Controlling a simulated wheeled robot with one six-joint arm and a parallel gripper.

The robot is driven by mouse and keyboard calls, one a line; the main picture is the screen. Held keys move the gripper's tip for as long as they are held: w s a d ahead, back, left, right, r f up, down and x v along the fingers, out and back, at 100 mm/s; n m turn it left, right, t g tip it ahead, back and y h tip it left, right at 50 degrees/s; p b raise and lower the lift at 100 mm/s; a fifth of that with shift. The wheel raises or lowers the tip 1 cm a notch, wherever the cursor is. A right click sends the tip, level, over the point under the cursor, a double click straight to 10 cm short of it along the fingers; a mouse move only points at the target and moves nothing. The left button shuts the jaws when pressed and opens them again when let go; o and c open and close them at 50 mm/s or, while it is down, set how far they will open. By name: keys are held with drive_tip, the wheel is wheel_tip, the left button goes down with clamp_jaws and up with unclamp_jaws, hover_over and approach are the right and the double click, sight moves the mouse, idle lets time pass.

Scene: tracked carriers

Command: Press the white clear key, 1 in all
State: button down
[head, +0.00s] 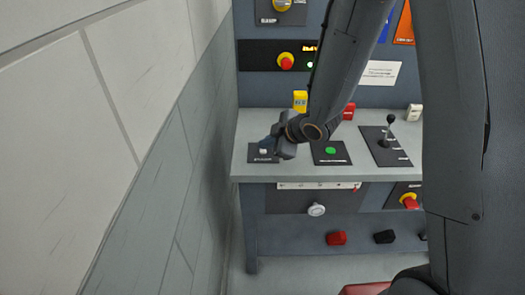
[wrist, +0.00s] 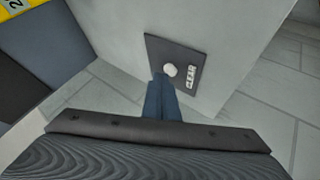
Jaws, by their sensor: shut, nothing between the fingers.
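The white clear key (wrist: 170,70) is a round white button on a dark plate (wrist: 190,49) lettered CLEAR in the wrist view. In the head view the key (head: 263,150) shows as a small white spot on the plate at the left end of the grey bench top. My gripper (wrist: 162,82) is shut and empty, its blue fingertips right beside the key's lower edge in the wrist picture. I cannot tell whether they touch it. In the head view my gripper (head: 267,143) is over the plate and covers part of it.
A green button (head: 330,151) on a dark plate and a lever (head: 389,128) stand to the right on the bench top (head: 300,168). A yellow block (head: 300,99) is behind my gripper. A pale wall (head: 150,120) rises close on the left.

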drive_tip(key=shift+f+b, duration=0.3)
drive_tip(key=shift+f, duration=0.15)
idle(0.4)
drive_tip(key=shift+r, duration=0.1)
drive_tip(key=shift+r+p, duration=0.75)
drive_tip(key=shift+p, duration=0.05)
wheel_tip(320, 180, up, 5)
drive_tip(key=p, duration=0.4)
drive_tip(key=shift+p, duration=0.3)
idle(0.6)
